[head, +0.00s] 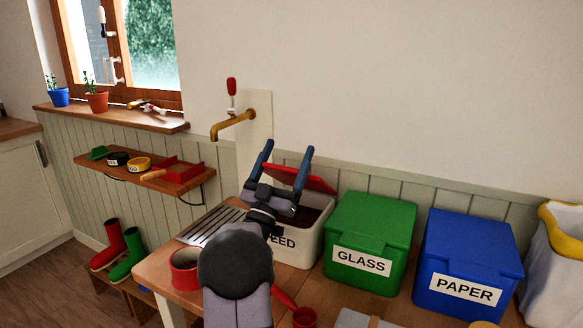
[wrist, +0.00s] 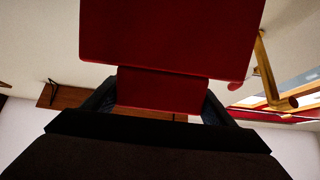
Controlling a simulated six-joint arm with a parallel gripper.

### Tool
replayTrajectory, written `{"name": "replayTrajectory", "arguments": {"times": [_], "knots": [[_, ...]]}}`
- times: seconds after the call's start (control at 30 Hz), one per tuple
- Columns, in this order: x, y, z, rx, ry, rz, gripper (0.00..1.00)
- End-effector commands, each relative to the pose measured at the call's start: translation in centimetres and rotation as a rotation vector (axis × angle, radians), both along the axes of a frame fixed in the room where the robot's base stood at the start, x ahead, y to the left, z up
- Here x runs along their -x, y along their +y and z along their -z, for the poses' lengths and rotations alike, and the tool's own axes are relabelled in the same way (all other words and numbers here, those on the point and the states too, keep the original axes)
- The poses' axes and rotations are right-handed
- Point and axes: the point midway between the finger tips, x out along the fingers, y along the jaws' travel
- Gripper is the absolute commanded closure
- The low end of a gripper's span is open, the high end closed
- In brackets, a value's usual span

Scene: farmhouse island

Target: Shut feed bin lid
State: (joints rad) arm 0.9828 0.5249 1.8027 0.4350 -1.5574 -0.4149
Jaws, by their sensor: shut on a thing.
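The white feed bin (head: 298,252), lettered FEED, stands against the wall with its dark inside partly showing. Its red lid (head: 312,182) is raised and tilted over the bin's back. My gripper (head: 286,155) is above the bin's front left, fingers pointing up and apart. In the wrist view the lid (wrist: 170,38) fills the upper middle. Its narrower red tab (wrist: 160,88) lies between the two fingers of my gripper (wrist: 160,98), and they are shut on it. My arm hides the bin's left part and some lettering.
A green GLASS bin (head: 369,232) and a blue PAPER bin (head: 467,250) stand to the right. A brass tap (head: 234,124) is on the wall at the upper left. A red pot (head: 185,270) and red scoop (head: 303,317) are near my arm.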

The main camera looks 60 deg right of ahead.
Motion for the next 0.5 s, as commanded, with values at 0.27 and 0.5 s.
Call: {"name": "replayTrajectory", "arguments": {"times": [0.27,0.5], "knots": [[0.0,2.3,3.1,0.126,-0.001,0.0,0.62],[0.0,3.9,5.0,0.121,-0.001,-0.001,0.62]]}}
